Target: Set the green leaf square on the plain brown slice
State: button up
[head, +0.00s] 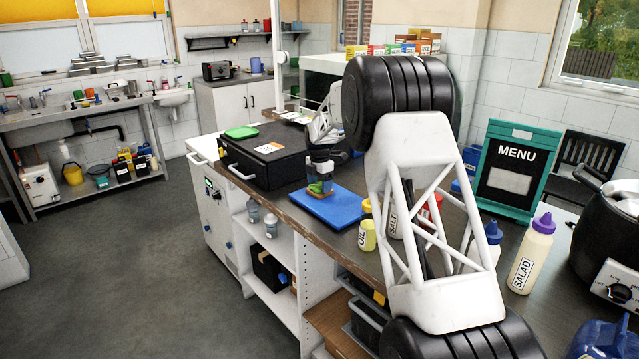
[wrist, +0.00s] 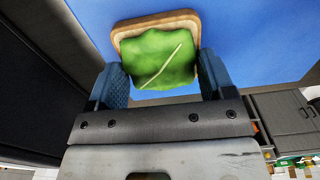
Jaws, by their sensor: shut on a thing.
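My gripper (wrist: 160,78) points down over the blue board and is shut on the green leaf square (wrist: 160,62), with one blue finger at each side of it. The leaf is wavy with a pale rib. The brown slice (wrist: 158,18) shows behind the leaf in the wrist view, its crust edge visible along the top and sides. The leaf covers most of the slice, and I cannot tell whether the two touch. In the head view my gripper (head: 320,186) is small above the blue board (head: 335,209), and the leaf and slice are partly hidden by the fingers.
A black box (head: 265,160) with a green item (head: 241,132) on top stands left of the board. An oil bottle (head: 367,235) and a salt bottle (head: 394,218) stand right of it. A menu board (head: 513,168) and salad bottle (head: 530,255) are farther right.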

jog(key=o, duration=0.9)
jog(key=shift+r, duration=3.85)
